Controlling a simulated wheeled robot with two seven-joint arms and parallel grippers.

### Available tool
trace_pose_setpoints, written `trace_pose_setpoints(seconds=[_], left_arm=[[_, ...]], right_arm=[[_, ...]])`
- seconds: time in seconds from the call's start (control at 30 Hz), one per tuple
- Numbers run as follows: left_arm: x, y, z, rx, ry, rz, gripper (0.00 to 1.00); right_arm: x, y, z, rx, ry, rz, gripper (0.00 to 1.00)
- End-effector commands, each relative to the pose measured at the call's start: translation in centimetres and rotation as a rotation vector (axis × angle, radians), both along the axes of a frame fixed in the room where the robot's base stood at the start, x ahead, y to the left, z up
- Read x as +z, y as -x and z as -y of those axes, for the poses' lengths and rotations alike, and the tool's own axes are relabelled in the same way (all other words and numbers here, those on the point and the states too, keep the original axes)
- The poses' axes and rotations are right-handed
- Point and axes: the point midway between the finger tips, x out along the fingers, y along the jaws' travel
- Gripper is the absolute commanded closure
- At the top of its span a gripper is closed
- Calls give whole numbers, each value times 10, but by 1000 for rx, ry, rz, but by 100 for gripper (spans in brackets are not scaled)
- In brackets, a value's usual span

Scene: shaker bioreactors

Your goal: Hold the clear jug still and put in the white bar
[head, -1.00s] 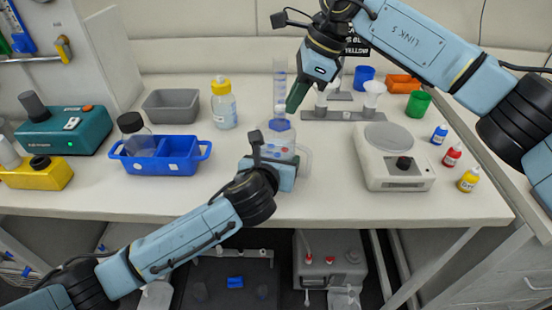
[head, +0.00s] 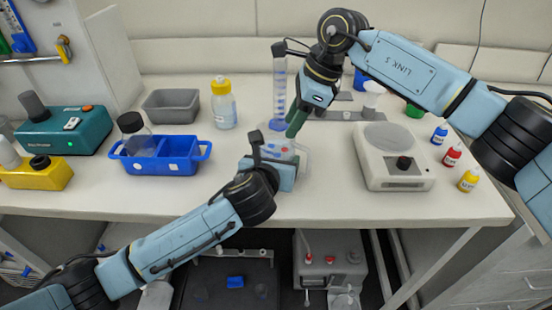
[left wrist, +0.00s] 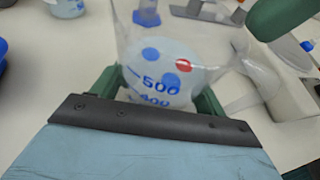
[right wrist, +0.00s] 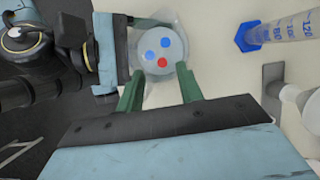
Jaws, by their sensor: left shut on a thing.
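The clear jug (head: 281,147) stands on the bench, with blue volume marks and two blue spots and one red spot showing in it in the left wrist view (left wrist: 160,70). My left gripper (left wrist: 158,95) is shut on the jug, one green finger on each side. My right gripper (head: 296,123) points down above the jug. In the right wrist view its green fingers (right wrist: 159,90) are apart with nothing seen held between them, and the jug's round mouth lies below. I cannot make out a white bar in any view.
A tall measuring cylinder (head: 280,92) stands just behind the jug. A white stirrer (head: 393,172) with a grey round plate is to the right. A blue caddy (head: 180,158) and a yellow-capped bottle (head: 223,106) are to the left. Small dropper bottles line the right edge.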

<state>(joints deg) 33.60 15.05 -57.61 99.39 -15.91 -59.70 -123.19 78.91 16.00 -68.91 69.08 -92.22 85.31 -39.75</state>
Motion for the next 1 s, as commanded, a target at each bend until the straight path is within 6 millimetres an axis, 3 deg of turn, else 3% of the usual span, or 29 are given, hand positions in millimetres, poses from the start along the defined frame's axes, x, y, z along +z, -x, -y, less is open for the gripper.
trace_pose_setpoints(seconds=[0.37, 0.8, 1.0], left_arm=[[-1, 0, 0, 1, -2, -3, 69], [-1, 0, 0, 0, -2, -3, 69], [-1, 0, 0, 0, -2, -3, 69]], right_arm=[[7, -1, 3, -1, 0, 3, 62], [86, 0, 36, -2, 0, 4, 62], [107, 0, 44, -1, -1, 2, 62]])
